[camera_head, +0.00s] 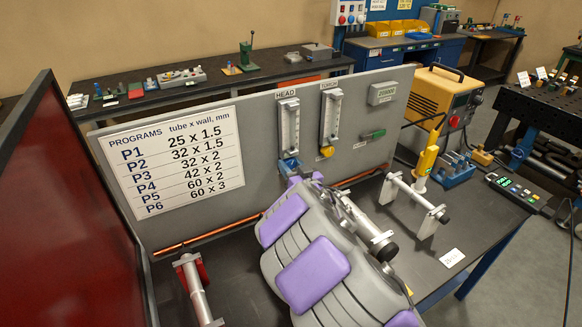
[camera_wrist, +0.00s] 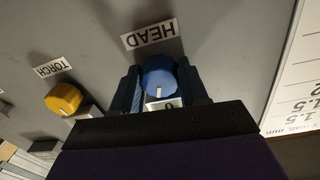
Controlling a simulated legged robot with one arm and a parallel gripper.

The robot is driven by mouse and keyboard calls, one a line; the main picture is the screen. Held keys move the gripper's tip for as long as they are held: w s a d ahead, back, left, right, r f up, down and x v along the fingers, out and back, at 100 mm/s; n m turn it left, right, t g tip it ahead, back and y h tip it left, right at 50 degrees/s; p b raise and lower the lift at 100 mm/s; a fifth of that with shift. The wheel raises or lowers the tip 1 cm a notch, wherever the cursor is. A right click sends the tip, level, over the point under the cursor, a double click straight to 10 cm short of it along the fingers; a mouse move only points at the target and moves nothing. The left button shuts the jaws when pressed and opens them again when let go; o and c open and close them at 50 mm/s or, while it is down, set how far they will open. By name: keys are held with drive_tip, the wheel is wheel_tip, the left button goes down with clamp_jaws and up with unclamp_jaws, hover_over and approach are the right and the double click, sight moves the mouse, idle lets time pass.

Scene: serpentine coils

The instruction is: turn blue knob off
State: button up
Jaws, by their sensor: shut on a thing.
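The blue knob (camera_wrist: 158,72) sits below the HEAD label (camera_wrist: 150,34) in the wrist view. A short white mark shows on its lower edge, facing a white plate marked with a 0 (camera_wrist: 163,103). My gripper (camera_wrist: 159,80) has one dark finger on each side of the knob and is shut on it. In the head view, the blue part (camera_head: 288,164) shows at the foot of the HEAD flow tube (camera_head: 288,124). My grey and purple arm hides most of my fingers there.
A yellow knob (camera_wrist: 64,98) under the TORCH label (camera_wrist: 52,67) is beside the blue one. A grey panel (camera_head: 250,135) carries the flow tubes and a programs chart (camera_head: 172,160). A red panel (camera_head: 70,220) stands at left. A metal roller stand (camera_head: 415,200) is on the bench at right.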

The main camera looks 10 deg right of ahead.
drive_tip(key=shift+n+b, duration=0.45)
drive_tip(key=shift+n, duration=1.75)
drive_tip(key=shift+f, duration=0.1)
drive_tip(key=o, duration=1)
drive_tip(key=shift+o, duration=0.2)
